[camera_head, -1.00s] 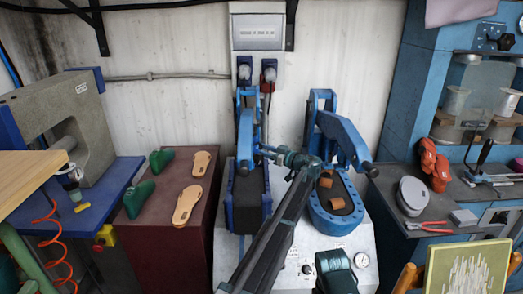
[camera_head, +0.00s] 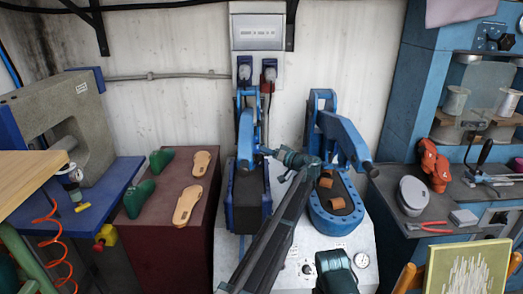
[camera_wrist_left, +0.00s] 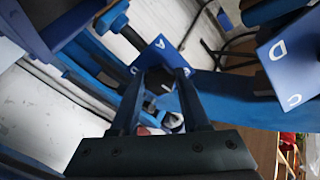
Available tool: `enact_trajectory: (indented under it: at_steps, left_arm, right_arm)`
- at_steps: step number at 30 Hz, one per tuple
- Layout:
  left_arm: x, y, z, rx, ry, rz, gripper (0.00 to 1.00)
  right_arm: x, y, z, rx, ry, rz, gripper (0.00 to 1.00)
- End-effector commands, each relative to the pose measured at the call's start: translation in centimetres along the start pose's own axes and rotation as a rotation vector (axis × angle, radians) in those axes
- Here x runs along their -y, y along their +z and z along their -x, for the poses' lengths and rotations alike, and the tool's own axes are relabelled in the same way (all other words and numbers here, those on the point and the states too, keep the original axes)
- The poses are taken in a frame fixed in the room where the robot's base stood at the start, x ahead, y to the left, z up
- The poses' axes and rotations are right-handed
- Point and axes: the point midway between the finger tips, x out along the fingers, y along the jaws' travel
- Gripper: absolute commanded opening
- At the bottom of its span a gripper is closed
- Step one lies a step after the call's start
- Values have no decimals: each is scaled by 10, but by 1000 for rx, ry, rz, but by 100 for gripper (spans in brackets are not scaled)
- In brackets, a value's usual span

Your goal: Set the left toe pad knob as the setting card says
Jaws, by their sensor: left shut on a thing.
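The left toe pad knob (camera_wrist_left: 158,52) is a blue block in the left wrist view, with white letters A and D readable on its near face. My left gripper (camera_wrist_left: 162,76) is shut on it; the fingers cover its lower part. In the head view my left gripper (camera_head: 267,152) reaches leftward to the end of the left press arm (camera_head: 246,140), where the knob is too small to read. A second blue block (camera_wrist_left: 286,58), lettered D and C, is at the right of the wrist view, apart from the gripper. I cannot make out a setting card.
The right press arm (camera_head: 345,138) stands close to the right of my left wrist, above a blue tray (camera_head: 335,222) with brown pieces. Sandal soles (camera_head: 187,204) and green forms lie on the brown cabinet at left. A grey plate (camera_head: 247,31) hangs on the wall.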

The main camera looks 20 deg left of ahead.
Motion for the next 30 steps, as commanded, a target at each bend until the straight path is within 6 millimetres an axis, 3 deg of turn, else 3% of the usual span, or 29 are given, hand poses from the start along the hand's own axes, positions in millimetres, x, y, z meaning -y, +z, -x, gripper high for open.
enact_trajectory:
  at_steps: [18,30]
  left_arm:
    - [0,-1,1,-1,4,-572,0]
    - [1,-1,1,-1,5,-820,0]
  right_arm:
    - [0,0,1,0,0,0,50]
    - [0,0,2,0,0,0,50]
